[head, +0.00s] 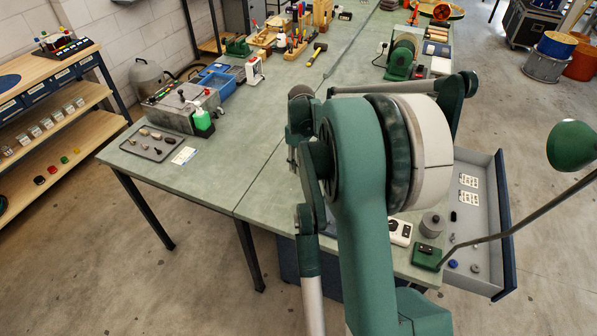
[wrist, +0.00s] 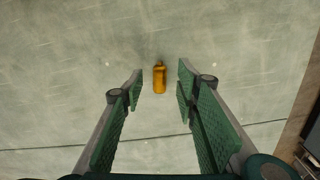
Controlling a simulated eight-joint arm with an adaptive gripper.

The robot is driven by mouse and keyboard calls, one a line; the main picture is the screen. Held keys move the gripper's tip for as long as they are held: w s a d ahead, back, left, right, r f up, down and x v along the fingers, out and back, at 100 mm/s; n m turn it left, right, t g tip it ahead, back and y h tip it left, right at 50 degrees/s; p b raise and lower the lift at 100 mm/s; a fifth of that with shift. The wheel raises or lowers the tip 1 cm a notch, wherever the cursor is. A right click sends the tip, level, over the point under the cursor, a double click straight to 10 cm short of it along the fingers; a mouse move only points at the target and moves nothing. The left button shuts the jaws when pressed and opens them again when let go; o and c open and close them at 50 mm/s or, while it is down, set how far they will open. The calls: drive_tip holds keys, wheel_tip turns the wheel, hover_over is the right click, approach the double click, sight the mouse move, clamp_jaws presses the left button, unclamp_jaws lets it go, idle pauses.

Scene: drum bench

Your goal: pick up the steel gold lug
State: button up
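The gold lug (wrist: 159,78) is a small gold-coloured cylinder with a narrower tip at its far end. In the wrist view it lies on the grey-green bench top (wrist: 60,80). My gripper (wrist: 160,84) is open, with its green-padded fingers apart on either side of the lug in the picture. The lug appears centred between the fingertips, and no finger visibly touches it. How far the gripper is above it I cannot tell. In the head view my arm hides the gripper and the lug.
The bench around the lug is bare in the wrist view, with an edge at the right. In the head view a tray of small parts (head: 152,143) and a grey machine (head: 182,108) stand at the left. An open drawer (head: 487,215) juts out at the right, near a green lamp (head: 573,146).

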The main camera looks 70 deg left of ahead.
drive_tip(key=shift+f, duration=1.1)
drive_tip(key=shift+c, duration=0.5)
drive_tip(key=c, duration=0.9)
